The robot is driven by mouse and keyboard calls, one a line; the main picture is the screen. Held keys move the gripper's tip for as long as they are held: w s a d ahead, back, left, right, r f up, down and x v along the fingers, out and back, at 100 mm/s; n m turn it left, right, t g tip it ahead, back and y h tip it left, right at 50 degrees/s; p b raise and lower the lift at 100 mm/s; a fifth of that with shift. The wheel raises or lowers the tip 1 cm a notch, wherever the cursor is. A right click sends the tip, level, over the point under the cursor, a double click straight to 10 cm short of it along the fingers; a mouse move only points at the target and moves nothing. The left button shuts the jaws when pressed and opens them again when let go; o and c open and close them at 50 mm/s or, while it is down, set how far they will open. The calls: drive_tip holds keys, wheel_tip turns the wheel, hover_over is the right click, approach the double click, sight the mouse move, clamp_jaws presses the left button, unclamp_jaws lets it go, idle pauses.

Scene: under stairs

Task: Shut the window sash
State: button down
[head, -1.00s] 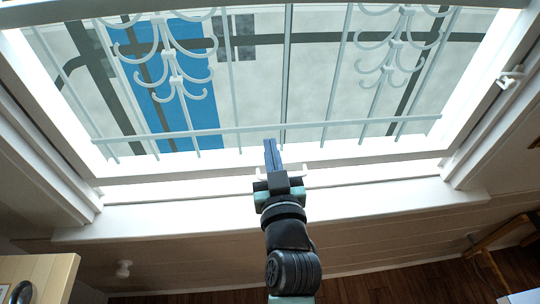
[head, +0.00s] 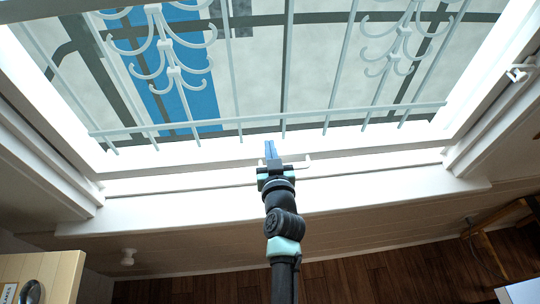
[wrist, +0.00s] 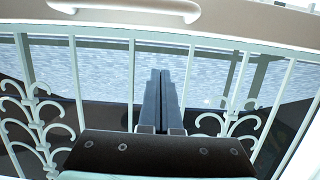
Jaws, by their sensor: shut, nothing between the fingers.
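The white window frame (head: 130,185) fills the upper part of the head view. A pale lower rail (head: 380,165), apparently the sash rail, runs across it. A small white handle (head: 304,163) on that rail shows just right of my gripper (head: 270,150) and is partly hidden by it. My gripper is shut and empty, with its fingers pointing toward the window over the rail. In the wrist view my shut fingers (wrist: 162,75) point toward the handle (wrist: 125,9) on a beige rail at the top edge, and look apart from it. How far the sash is open I cannot tell.
A pale metal grille (head: 270,130) with scrolls stands outside the window. A white catch (head: 518,73) sits on the right frame. A wooden cabinet (head: 40,270) is at the lower left and a wooden piece of furniture (head: 490,250) at the lower right. The wood floor (head: 380,270) between looks clear.

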wheel_tip(320, 180, down, 4)
drive_tip(key=shift+w+b, duration=0.15)
drive_tip(key=shift+b, duration=1)
